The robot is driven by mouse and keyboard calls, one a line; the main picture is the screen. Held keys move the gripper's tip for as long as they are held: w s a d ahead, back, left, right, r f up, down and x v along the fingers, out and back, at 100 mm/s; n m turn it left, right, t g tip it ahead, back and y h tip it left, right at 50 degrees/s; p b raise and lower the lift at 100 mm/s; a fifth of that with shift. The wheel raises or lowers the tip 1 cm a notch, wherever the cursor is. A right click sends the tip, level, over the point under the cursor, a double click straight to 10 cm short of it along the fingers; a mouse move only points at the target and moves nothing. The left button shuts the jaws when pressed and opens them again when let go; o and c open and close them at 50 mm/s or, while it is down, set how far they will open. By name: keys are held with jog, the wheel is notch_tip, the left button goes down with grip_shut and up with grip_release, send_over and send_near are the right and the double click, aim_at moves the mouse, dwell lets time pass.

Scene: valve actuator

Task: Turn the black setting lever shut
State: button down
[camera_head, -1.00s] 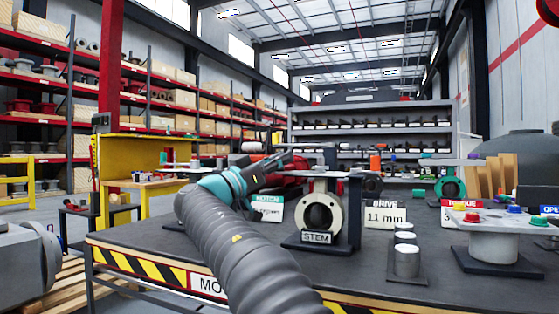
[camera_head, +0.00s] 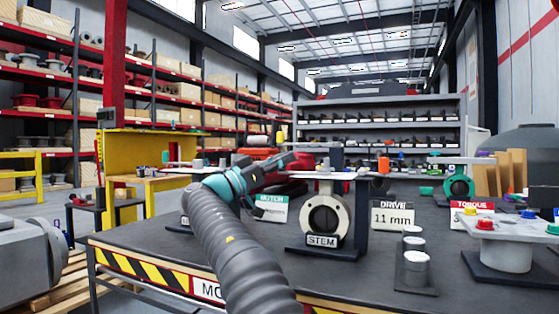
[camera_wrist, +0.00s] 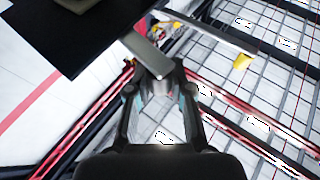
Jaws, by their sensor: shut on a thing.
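The STEM valve unit (camera_head: 325,218), a pale ring body on a dark base, stands upright on the dark workbench. My gripper (camera_head: 292,160) reaches in from the left at the height of its top plate (camera_head: 335,175). In the wrist view my gripper (camera_wrist: 156,76) is shut, its fingertips meeting around the end of a short flat bar (camera_wrist: 146,53). The bar looks grey in this light; I take it to be the setting lever. In the head view the lever is too small and too hidden behind my gripper to make out. A dark plate (camera_wrist: 70,40) lies close beside the bar.
The 11 mm DRIVE card (camera_head: 392,217) and metal cylinders (camera_head: 415,262) stand right of the valve. A round stand with coloured knobs (camera_head: 500,245) is at the far right.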

jog(key=shift+w+d, duration=0.25)
jog(key=shift+w, duration=0.75)
jog(key=c, duration=1)
grip_release()
